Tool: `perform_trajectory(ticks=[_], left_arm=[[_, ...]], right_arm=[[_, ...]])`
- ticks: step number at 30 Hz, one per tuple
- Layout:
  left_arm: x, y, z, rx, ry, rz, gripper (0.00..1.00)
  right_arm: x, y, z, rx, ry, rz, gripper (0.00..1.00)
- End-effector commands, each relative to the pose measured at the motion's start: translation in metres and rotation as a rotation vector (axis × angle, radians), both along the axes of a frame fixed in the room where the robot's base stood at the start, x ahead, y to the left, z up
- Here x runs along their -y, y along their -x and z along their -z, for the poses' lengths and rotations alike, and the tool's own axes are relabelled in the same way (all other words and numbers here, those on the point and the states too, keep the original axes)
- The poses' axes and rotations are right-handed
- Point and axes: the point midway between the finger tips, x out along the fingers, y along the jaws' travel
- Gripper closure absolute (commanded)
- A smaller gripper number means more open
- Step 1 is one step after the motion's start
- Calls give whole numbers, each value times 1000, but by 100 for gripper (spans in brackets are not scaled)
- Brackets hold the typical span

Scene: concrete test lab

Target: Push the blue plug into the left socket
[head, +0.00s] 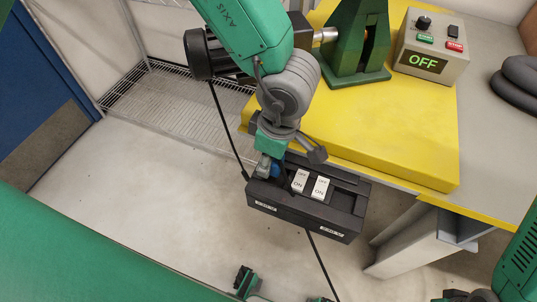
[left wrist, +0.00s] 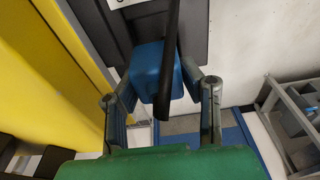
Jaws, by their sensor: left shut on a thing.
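The blue plug (head: 275,170) is between the fingers of my left gripper (head: 270,165), at the left end of the black socket box (head: 345,223). In the left wrist view the blue plug (left wrist: 147,68) sits between the two finger pads (left wrist: 160,85), with a black cable (left wrist: 172,60) running across it. The dark box (left wrist: 190,30) lies right behind the plug there. The left socket is hidden by plug and gripper, so I cannot tell whether the plug is in it. My right gripper (head: 283,294) shows only fingertips at the bottom edge, apart and empty.
The box is at the front edge of a yellow-topped bench (head: 420,160). A green stand (head: 352,50) and a control box reading OFF (head: 430,50) stand on it. Black cables hang near the box. The floor at left is clear.

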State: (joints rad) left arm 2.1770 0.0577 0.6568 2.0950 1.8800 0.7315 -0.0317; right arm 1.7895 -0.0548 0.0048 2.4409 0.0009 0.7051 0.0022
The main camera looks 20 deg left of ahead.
Motion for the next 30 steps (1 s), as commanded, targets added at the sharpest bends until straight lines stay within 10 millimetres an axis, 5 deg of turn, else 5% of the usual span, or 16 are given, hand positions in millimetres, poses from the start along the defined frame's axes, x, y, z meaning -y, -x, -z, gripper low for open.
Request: perform_trajectory(ticks=[30], left_arm=[[5,0,6,0,4,-1,100]], right_arm=[[0,0,-7,0,0,1,60]])
